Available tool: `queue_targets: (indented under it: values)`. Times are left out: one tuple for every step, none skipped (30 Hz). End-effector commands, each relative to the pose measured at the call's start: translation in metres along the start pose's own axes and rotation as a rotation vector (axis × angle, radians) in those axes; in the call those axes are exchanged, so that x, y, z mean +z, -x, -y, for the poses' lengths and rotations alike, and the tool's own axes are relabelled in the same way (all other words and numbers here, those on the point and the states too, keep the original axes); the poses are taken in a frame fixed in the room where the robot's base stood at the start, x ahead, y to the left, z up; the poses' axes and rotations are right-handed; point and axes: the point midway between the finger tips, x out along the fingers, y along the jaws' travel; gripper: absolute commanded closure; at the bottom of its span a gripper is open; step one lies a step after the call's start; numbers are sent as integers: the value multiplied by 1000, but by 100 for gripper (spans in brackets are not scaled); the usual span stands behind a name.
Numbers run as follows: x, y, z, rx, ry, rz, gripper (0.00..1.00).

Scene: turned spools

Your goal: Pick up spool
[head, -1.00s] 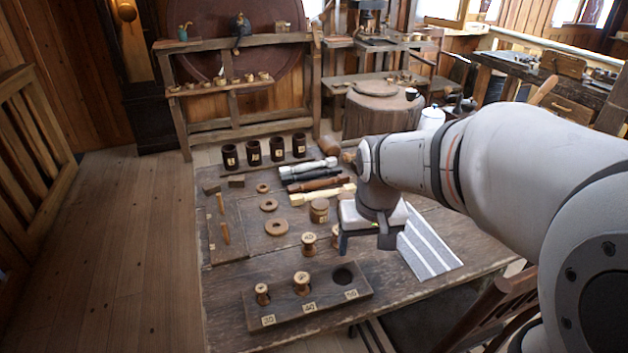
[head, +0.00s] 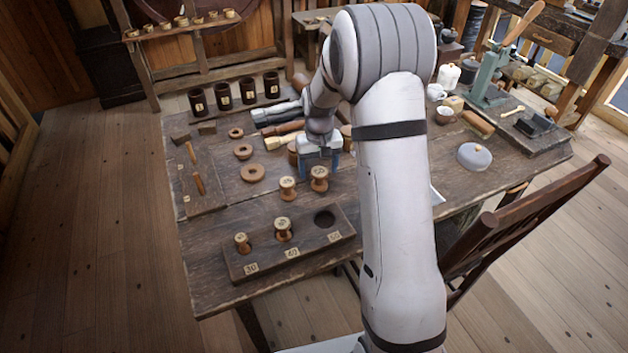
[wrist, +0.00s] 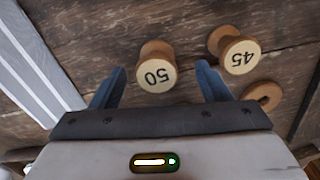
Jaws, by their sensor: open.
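A wooden spool marked 50 (wrist: 157,70) stands on the table between and just beyond my fingers in the wrist view. In the head view this spool (head: 319,178) is just in front of my gripper (head: 320,162). My gripper (wrist: 160,88) is open, with its blue fingers apart and nothing held. A second spool, marked 45 (wrist: 236,52), stands outside the right finger in the wrist view; in the head view it (head: 287,188) is left of the 50 spool. A dark wooden rack (head: 262,262) holds two spools (head: 242,243) (head: 283,229) at its left and middle labels; its right hole is empty.
Wooden rings (head: 252,172) lie left of the spools. Several dark cups (head: 223,96) stand at the back. Turned bars (head: 282,128) lie behind my gripper. A striped sheet (wrist: 35,65) lies left in the wrist view. A chair (head: 480,240) stands at the right front.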

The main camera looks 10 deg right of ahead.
Motion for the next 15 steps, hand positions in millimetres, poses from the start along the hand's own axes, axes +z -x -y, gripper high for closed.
queue_targets:
  values:
    - [0, -6, -2, 0, -3, 1, 30]
    - [0, -10, -3, 0, -4, 2, 30]
    - [0, -16, -4, 0, -6, 3, 30]
    - [-1, -21, -5, 0, -7, 3, 30]
    - [-1, -26, -5, 0, -7, 3, 30]
    - [-2, -32, -6, 0, -8, 3, 30]
    - [-2, -36, -6, 0, -8, 2, 30]
    - [-2, -40, -6, 0, -8, 2, 30]
    - [-2, -44, -6, 0, -8, 2, 30]
    - [-2, -47, -6, 0, -8, 1, 30]
    - [-2, -49, -6, 0, -8, 0, 30]
    - [-2, -51, -6, 0, -9, 0, 30]
    - [-2, -51, -6, 0, -9, 0, 30]
    - [-2, -52, -6, 0, -9, -1, 30]
    - [-2, -52, -6, 0, -9, -1, 30]
